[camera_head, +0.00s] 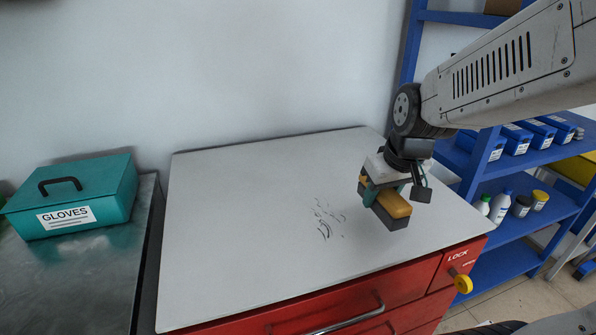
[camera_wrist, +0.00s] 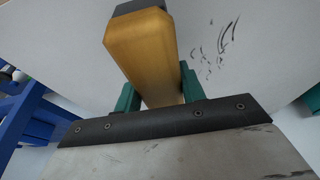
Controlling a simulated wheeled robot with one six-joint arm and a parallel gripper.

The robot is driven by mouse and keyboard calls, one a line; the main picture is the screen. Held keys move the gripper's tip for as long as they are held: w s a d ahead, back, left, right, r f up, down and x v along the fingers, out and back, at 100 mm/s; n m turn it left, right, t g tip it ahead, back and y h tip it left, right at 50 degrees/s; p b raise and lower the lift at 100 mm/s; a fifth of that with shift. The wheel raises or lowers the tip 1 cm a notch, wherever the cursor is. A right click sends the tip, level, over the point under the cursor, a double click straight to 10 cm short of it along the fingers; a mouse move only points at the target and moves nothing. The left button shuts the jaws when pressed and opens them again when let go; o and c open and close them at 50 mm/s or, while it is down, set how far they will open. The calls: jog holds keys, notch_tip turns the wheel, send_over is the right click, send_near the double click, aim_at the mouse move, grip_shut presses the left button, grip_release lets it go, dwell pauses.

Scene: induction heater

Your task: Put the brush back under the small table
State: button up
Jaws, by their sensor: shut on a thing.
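My gripper (camera_head: 376,189) is shut on the brush (camera_head: 395,204), which has a yellow-tan wooden top and a dark grey lower part. I hold it above the right part of the white table top (camera_head: 240,240). In the wrist view, the brush's wooden body (camera_wrist: 142,50) sits between the green fingers of my gripper (camera_wrist: 157,92). The table is a red cabinet (camera_head: 350,310) with a silver drawer handle and a yellow knob by the word LOCK. The space beneath it is not visible.
Dark marks (camera_head: 325,217) lie on the white top, left of the brush. A teal GLOVES box (camera_head: 100,187) stands on a metal table at left. Blue shelves (camera_head: 535,195) with bottles and bins stand at right. The rest of the white top is clear.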

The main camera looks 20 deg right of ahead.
send_over(324, 191)
jog(key=shift+s+a+f, duration=0.1)
jog(key=shift+s+f, duration=0.35)
jog(key=shift+f, duration=0.3)
jog(key=shift+s+f, duration=0.1)
jog(key=shift+f, duration=1.6)
jog(key=shift+f, duration=0.2)
jog(key=o, duration=1.1)
jog(key=shift+o, duration=0.2)
jog(key=shift+r, duration=0.1)
